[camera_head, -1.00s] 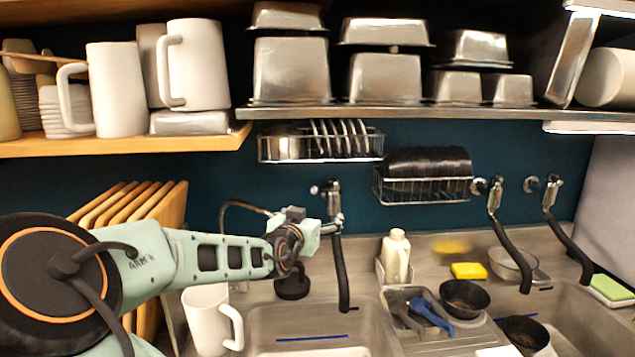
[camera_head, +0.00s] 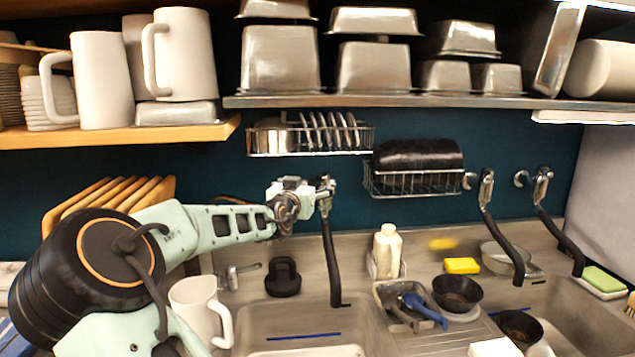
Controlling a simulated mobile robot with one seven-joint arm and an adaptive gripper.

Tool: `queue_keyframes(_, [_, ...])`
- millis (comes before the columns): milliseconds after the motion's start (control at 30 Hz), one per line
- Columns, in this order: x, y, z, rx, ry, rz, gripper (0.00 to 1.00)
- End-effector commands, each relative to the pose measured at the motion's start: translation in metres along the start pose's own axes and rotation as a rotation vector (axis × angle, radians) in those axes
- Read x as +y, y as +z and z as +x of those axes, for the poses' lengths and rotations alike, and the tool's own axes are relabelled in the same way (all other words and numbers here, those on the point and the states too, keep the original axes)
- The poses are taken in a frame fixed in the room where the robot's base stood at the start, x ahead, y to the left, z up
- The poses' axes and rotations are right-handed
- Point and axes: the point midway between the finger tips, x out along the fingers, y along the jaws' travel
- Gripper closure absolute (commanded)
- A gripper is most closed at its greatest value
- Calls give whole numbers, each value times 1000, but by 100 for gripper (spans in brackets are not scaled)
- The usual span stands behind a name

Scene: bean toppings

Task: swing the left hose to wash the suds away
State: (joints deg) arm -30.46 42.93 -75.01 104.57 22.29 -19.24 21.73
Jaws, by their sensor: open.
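The left hose (camera_head: 333,265) is a black tube hanging from a metal wall fitting, its lower end over the left sink basin (camera_head: 258,318). My gripper (camera_head: 323,196) is open at the upper end of this hose, beside the metal fitting. It overlaps the fitting in the picture, and I cannot tell whether it touches. The fingers are small and partly lost against the fitting. A blue line and a pale patch show in the left basin. I cannot tell whether the patch is suds.
Two more black hoses (camera_head: 503,248) (camera_head: 560,243) hang at right. A white mug (camera_head: 195,308), a black stopper (camera_head: 284,277) and a white bottle (camera_head: 387,250) stand around the left basin. A wire rack (camera_head: 310,153) and a metal shelf (camera_head: 400,101) are above.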

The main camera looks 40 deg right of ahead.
Motion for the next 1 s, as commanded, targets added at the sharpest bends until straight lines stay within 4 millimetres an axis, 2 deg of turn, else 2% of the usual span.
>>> queue_keyframes(200, [0,0,11,1,0,-1,19])
queue_keyframes(567, [1,0,12,0,0,-1,19])
queue_keyframes(1000, [30,1,10,0,1,2,19])
